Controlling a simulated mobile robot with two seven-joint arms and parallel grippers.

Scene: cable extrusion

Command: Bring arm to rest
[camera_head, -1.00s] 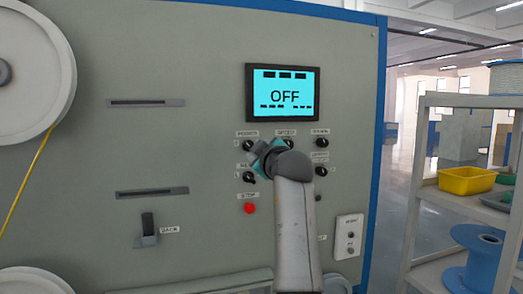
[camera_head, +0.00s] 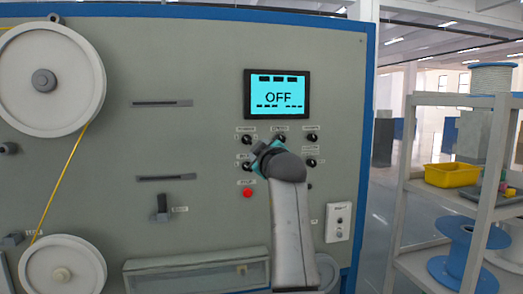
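One of my arms (camera_head: 292,230) rises from the bottom of the head view, in front of the grey machine panel (camera_head: 210,60). Its wrist is bent toward the panel, near the black knobs (camera_head: 312,163). The gripper end (camera_head: 260,152) is mostly hidden behind the wrist, and its fingers cannot be made out. I cannot tell from the picture which arm it is. No second gripper shows. The screen (camera_head: 278,94) above the knobs reads OFF. A red button (camera_head: 247,193) is on the panel left of the arm.
Two white wheels (camera_head: 50,75) carry a yellow cable (camera_head: 60,190) at the left. A black lever (camera_head: 161,208) and a low clear-fronted box (camera_head: 195,275) are on the panel. On the right, a shelf rack (camera_head: 410,150) holds a yellow bin (camera_head: 451,175) and a blue spool (camera_head: 466,250).

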